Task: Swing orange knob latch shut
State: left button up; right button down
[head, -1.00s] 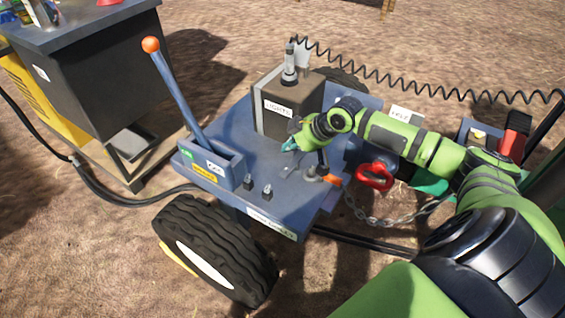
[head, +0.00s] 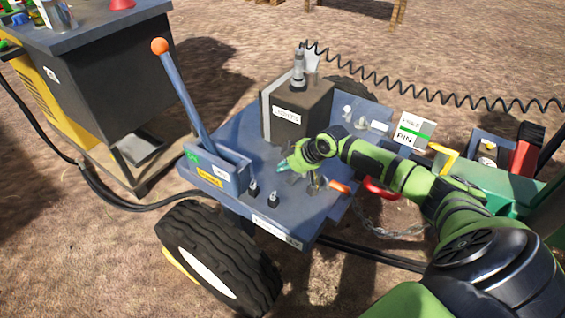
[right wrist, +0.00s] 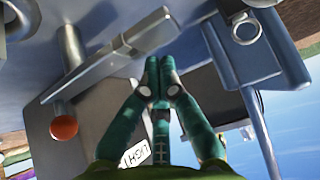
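The latch's orange knob (head: 340,188) is at the trolley deck's right side, beside an upright metal post (head: 315,184). In the right wrist view the knob (right wrist: 64,127) is at lower left, on a grey rod, with a flat metal bar (right wrist: 115,55) beside it. My right gripper (head: 283,167) is low over the deck, left of the post and knob. In the right wrist view its teal fingers (right wrist: 160,66) are together and empty, with tips close to the flat bar's end. I cannot tell whether they touch it. My left gripper is not in view.
The LIGHTS box (head: 298,108) stands behind my right gripper. A blue lever with an orange ball (head: 160,46) rises at the deck's left. Two small dark switches (head: 262,193) are near the front. A white PIN card (head: 410,131) stands behind my arm.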

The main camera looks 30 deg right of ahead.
jog(key=shift+s+d, duration=0.3)
jog(key=shift+s, duration=0.6)
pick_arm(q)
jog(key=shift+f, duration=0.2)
pick_arm(e)
jog(key=shift+s+n, duration=0.1)
jog(key=shift+n, duration=0.2)
